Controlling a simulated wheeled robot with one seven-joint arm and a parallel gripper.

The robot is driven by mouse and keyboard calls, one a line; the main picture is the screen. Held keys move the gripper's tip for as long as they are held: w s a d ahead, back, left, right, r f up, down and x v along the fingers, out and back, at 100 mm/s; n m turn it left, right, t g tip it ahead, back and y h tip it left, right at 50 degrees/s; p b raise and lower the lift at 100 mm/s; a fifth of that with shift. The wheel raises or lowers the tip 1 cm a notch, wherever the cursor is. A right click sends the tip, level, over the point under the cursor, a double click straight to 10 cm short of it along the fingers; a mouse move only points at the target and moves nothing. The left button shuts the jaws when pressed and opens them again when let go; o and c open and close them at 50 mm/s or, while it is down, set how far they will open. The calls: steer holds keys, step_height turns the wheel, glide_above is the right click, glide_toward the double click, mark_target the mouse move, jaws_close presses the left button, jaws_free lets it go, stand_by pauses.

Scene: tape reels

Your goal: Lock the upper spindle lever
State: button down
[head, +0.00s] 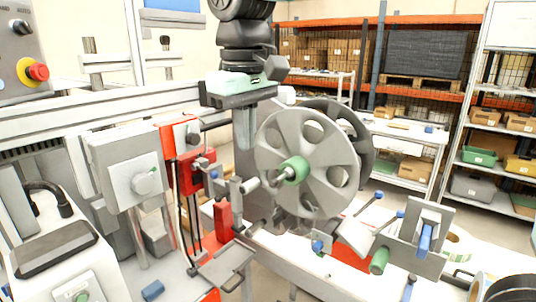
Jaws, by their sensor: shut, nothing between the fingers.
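A green hub (292,170) sticks out from the reel's centre toward the left. I cannot clearly make out the lever on this spindle or how it is set. My gripper (245,143) hangs from above, pointing down, just left of the reel's upper rim. Its fingers are together and empty. It is above and left of the green hub, apart from it in the picture.
A lower green spindle end (379,261) and blue-tipped handles (425,240) are at the lower right. Red guide parts (222,220) and a grey box with a knob (130,170) stand left of the reel. Shelves (500,130) are far back.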

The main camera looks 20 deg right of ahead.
steer(key=w+d+r, duration=0.2)
steer(key=w+r, duration=0.1)
steer(key=r, duration=0.2)
steer(key=shift+d+r+m+h, duration=0.25)
steer(key=shift+d+m+h, duration=0.05)
steer(key=shift+m, duration=0.1)
steer(key=shift+p, duration=0.3)
steer(key=p, duration=0.3)
glide_toward(280, 178)
steer(key=w+a+f, duration=0.2)
steer(key=a, duration=0.2)
steer(key=shift+s+d+f+p, duration=0.2)
steer(key=shift+d+f, duration=0.15)
steer(key=shift+f, duration=0.35)
steer(key=shift+s+d+f+p, duration=0.1)
steer(key=shift+s+d+f, duration=0.2)
steer(key=shift+f, duration=0.4)
steer(key=shift+s+d+f+p, duration=0.15)
steer(key=shift+d+f, duration=0.25)
steer(key=shift+f, duration=0.35)
